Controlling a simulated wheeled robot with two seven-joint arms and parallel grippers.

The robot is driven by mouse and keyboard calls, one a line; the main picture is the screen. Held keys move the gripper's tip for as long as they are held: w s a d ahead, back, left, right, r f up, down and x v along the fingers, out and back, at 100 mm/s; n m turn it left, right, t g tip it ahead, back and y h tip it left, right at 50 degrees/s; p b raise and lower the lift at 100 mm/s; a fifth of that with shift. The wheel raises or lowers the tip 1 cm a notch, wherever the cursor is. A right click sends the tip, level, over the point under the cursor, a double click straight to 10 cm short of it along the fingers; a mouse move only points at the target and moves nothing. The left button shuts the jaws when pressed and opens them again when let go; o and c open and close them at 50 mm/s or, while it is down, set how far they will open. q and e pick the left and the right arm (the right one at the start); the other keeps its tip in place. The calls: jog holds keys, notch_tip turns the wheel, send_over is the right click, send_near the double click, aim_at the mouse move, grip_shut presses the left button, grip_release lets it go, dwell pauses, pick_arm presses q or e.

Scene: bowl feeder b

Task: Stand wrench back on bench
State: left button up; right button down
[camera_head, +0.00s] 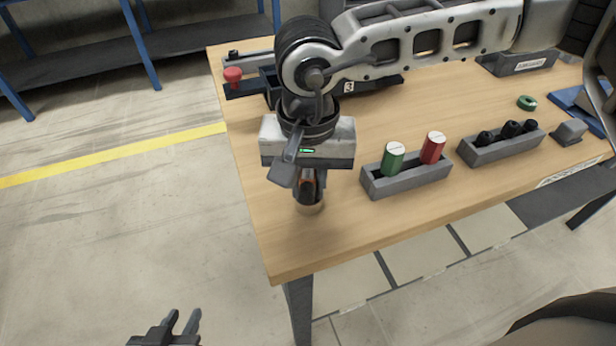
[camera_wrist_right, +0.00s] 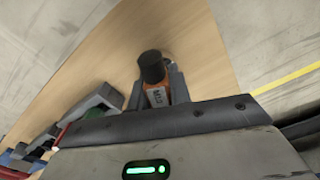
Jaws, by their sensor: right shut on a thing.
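My right gripper (camera_head: 310,185) points down over the front-left part of the wooden bench (camera_head: 290,245). It is shut on the wrench (camera_head: 306,192), an orange and black tool seen only in part between the fingers. In the right wrist view the wrench (camera_wrist_right: 155,95) shows a black round end and an orange body with a label, between the fingers. A tan round patch lies at its lower end; I cannot tell whether the wrench touches the bench. My left gripper (camera_head: 181,324) is low at the bottom left, off the bench, its fingers apart and empty.
A grey holder (camera_head: 405,184) with a green cylinder (camera_head: 393,158) and a red cylinder (camera_head: 432,148) stands just right of the right gripper. Another grey holder (camera_head: 502,147) has black parts. A black fixture with a red knob (camera_head: 232,76) is behind. The bench front-left corner is clear.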

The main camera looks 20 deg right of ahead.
jog(key=shift+f, duration=0.1)
jog(key=shift+f+b, duration=0.2)
jog(key=shift+b, duration=0.1)
jog(key=c, duration=1.3)
grip_release()
pick_arm(q)
jog(key=shift+w+r, duration=0.2)
pick_arm(e)
jog(key=shift+r, duration=0.1)
jog(key=shift+r+p, duration=0.25)
jog(key=shift+p, duration=0.1)
jog(key=shift+r, duration=0.3)
notch_tip(320, 180, up, 11)
jog(key=shift+f+b, duration=0.2)
jog(key=shift+b, duration=0.1)
jog(key=shift+r, duration=0.35)
